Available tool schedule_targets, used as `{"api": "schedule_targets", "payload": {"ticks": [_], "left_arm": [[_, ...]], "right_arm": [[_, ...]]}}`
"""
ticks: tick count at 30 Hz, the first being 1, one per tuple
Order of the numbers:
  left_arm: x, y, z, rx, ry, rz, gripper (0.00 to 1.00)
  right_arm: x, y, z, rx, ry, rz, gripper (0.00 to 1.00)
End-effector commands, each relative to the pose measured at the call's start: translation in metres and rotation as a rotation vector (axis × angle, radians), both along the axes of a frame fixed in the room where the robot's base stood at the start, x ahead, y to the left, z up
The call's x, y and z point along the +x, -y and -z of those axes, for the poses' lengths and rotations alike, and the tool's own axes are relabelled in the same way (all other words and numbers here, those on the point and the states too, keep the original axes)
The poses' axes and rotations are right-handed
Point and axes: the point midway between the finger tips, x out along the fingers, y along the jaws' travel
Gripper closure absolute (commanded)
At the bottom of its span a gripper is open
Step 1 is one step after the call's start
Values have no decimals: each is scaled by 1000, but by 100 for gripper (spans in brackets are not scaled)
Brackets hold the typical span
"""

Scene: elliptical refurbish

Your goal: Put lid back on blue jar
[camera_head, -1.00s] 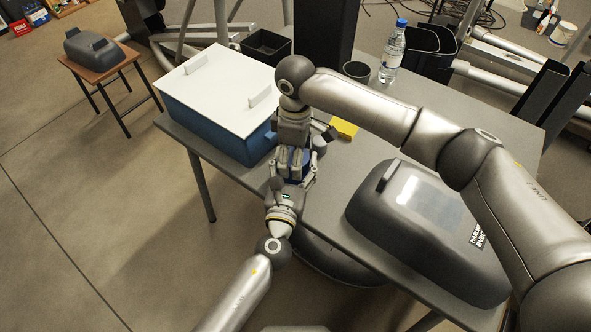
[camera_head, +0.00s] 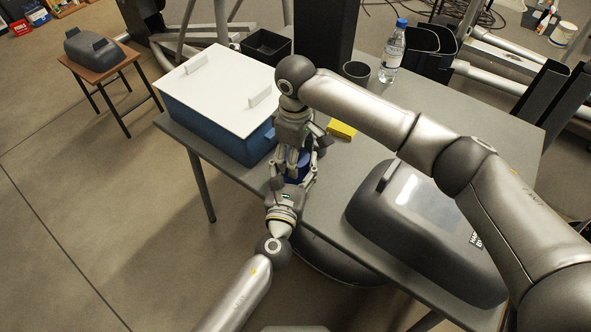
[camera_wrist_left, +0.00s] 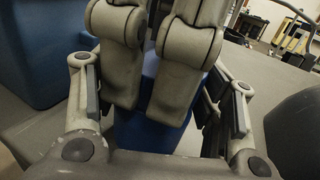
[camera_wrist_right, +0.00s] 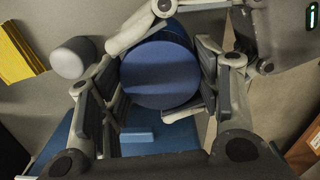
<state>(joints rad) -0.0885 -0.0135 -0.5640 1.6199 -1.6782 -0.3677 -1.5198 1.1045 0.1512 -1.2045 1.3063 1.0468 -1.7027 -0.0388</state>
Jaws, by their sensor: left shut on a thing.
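The blue jar (camera_head: 303,168) is at the table's front left edge, mostly hidden by both grippers. My left gripper (camera_head: 297,166) is shut around the jar's side; blue shows between its fingers in the left wrist view (camera_wrist_left: 150,134). My right gripper (camera_head: 291,146) is above the jar, its fingers pointing down and spread. In the right wrist view, a round, flat blue top (camera_wrist_right: 160,75) lies between those open fingers. I cannot tell whether this surface is the lid or the jar itself, and no separate lid is visible.
A blue box with a white top (camera_head: 215,85) stands close left of the grippers. A yellow block (camera_head: 341,130) lies to the right, with a small grey cylinder (camera_wrist_right: 73,57) near it. A large dark case (camera_head: 430,230) occupies the table's right front. A bottle (camera_head: 392,52) stands behind.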

Motion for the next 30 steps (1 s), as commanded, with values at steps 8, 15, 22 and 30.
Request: {"api": "schedule_targets", "payload": {"ticks": [8,15,22,30], "left_arm": [[0,0,1,1,-2,1,100],[0,1,1,1,-2,3,100],[-1,2,1,0,-2,5,100],[-1,1,1,1,-3,2,100]], "right_arm": [[0,-1,0,1,0,-2,21],[-1,-2,-2,5,-1,-5,21],[0,-3,-27,9,3,-6,21],[-1,-1,-46,3,-1,-3,21]]}}
